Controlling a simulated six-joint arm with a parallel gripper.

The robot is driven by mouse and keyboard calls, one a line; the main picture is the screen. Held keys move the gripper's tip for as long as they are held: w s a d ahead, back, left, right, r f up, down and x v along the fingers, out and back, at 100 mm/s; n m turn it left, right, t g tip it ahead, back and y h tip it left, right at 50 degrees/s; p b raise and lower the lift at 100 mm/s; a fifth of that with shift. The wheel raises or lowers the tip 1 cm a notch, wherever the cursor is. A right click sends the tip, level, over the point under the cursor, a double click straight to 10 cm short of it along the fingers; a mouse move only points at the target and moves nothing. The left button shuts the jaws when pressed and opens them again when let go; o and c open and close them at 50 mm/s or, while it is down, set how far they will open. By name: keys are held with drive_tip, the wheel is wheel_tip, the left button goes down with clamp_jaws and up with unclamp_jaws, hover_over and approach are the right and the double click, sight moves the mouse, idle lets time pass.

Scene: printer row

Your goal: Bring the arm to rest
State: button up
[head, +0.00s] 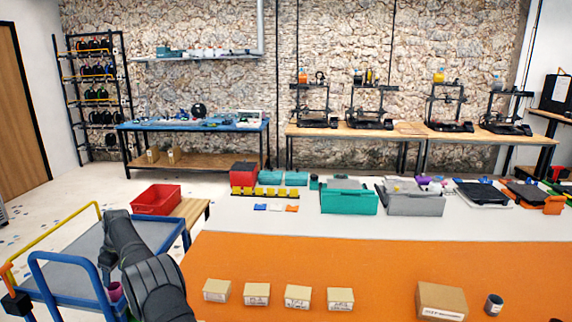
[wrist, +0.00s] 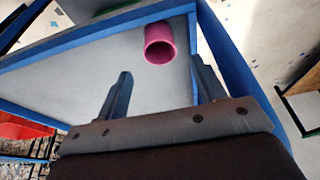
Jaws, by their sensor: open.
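My gripper (wrist: 163,92) is open in the wrist view, with its two dark fingers apart and nothing between them. A pink-magenta hollow cylinder (wrist: 160,45) is on the grey cart deck (wrist: 60,90), beyond the fingertips and apart from them. In the head view my dark arm reaches over the blue-framed cart (head: 62,262) at the left. The magenta cylinder (head: 115,291) shows partly beside the arm there. My gripper is hidden behind the arm in the head view.
An orange mat (head: 390,262) with several small cardboard boxes (head: 256,294) covers the near table. A red bin (head: 157,199) stands behind the cart. Teal (head: 348,202) and grey (head: 413,204) bins line the table's back. The cart's blue rails (head: 50,258) stand close to my arm.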

drive_tip(key=x, duration=0.9)
wheel_tip(320, 180, up, 4)
drive_tip(key=shift+r, duration=0.2)
drive_tip(key=w+d+r, duration=0.4)
drive_tip(key=d+r, duration=0.3)
drive_tip(key=d, duration=0.5)
drive_tip(key=w+d+m+t, duration=0.1)
drive_tip(key=w+d+m, duration=0.2)
drive_tip(key=d, duration=1.1)
drive_tip(key=w+d+m+t+h, duration=0.1)
drive_tip(key=w+d+m, duration=0.3)
drive_tip(key=w+d, duration=0.5)
drive_tip(key=w+d+m, duration=0.4)
drive_tip(key=w+d, duration=0.2)
drive_tip(key=d, duration=1.2)
drive_tip(key=shift+d+t+h, duration=0.3)
drive_tip(key=shift+d+t, duration=0.05)
drive_tip(key=shift+t, duration=0.05)
